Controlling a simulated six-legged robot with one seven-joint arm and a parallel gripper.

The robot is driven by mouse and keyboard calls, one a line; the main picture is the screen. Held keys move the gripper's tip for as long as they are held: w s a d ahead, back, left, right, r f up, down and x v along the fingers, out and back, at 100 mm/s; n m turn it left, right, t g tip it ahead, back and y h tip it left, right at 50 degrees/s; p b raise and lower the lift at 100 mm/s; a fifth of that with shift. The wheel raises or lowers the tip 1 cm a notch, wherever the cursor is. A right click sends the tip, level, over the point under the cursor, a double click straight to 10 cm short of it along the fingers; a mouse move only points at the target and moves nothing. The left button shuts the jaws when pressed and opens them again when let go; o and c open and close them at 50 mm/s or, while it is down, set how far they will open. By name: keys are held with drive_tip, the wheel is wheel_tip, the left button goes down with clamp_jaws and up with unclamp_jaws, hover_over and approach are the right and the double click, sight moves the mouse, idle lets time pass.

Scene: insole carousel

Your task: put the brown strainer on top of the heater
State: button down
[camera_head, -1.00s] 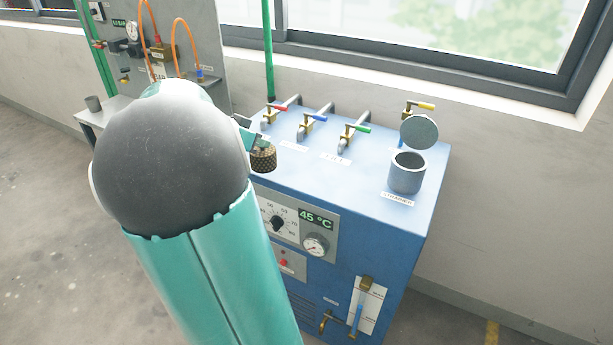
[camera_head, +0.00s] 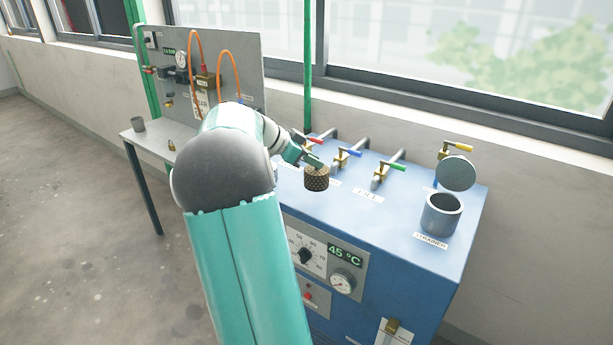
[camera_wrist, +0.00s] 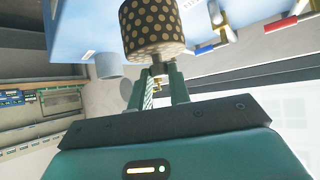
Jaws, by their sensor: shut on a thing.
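My gripper (camera_head: 312,161) is shut on the brown strainer (camera_head: 316,179), a short dark cylinder with light dots. In the wrist view, the strainer (camera_wrist: 152,30) sticks out beyond the fingertips of my gripper (camera_wrist: 160,76). The heater (camera_head: 395,258) is a blue cabinet with a 45 °C display, a dial and a gauge on its front. In the head view the strainer appears over the left part of the heater's top, in front of the valves. I cannot tell whether it touches the top.
Valves with red, blue and green handles (camera_head: 392,166) line the back of the heater's top. A grey pot (camera_head: 441,214) labelled strainer stands at its right, with a raised round lid (camera_head: 455,173). The middle of the top is clear. A grey bench (camera_head: 155,136) stands left.

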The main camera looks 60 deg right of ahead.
sight(308, 166)
drive_tip(key=w+f, duration=0.1)
drive_tip(key=w+d+f, duration=0.1)
drive_tip(key=f, duration=0.1)
drive_tip(key=shift+w, duration=0.2)
drive_tip(key=shift+w+d+f, duration=0.1)
drive_tip(key=shift+w+f, duration=0.05)
drive_tip(key=shift+f, duration=1.55)
drive_tip(key=c, duration=1.3)
unclamp_jaws()
